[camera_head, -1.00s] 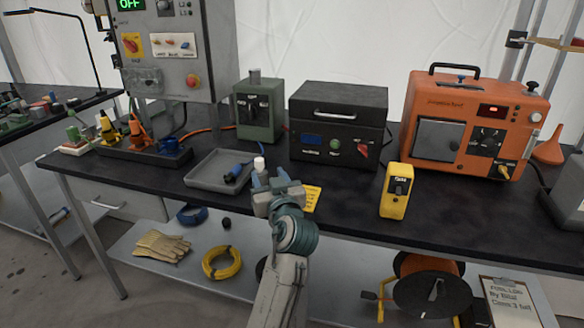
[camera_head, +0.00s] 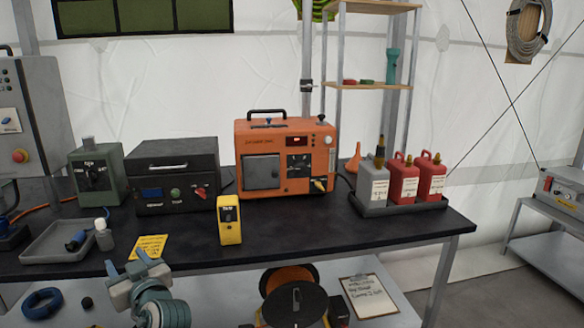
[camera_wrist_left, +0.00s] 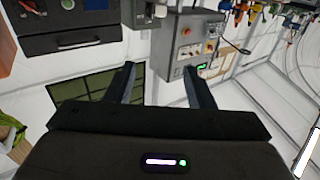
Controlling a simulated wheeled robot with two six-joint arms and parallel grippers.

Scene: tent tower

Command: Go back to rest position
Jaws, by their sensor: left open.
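My left gripper (camera_head: 138,268) is low in the head view, in front of the black workbench (camera_head: 290,230). It is open and empty. Its two dark fingers (camera_wrist_left: 162,85) stand apart with nothing between them in the left wrist view. My right gripper is not in view.
On the bench stand a grey tray (camera_head: 38,254), green box (camera_head: 97,178), black case (camera_head: 172,180), yellow device (camera_head: 229,220), orange machine (camera_head: 262,172) and several jugs (camera_head: 403,182). A cable reel (camera_head: 295,303) and clipboard (camera_head: 371,296) are below. The bench's front right is clear.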

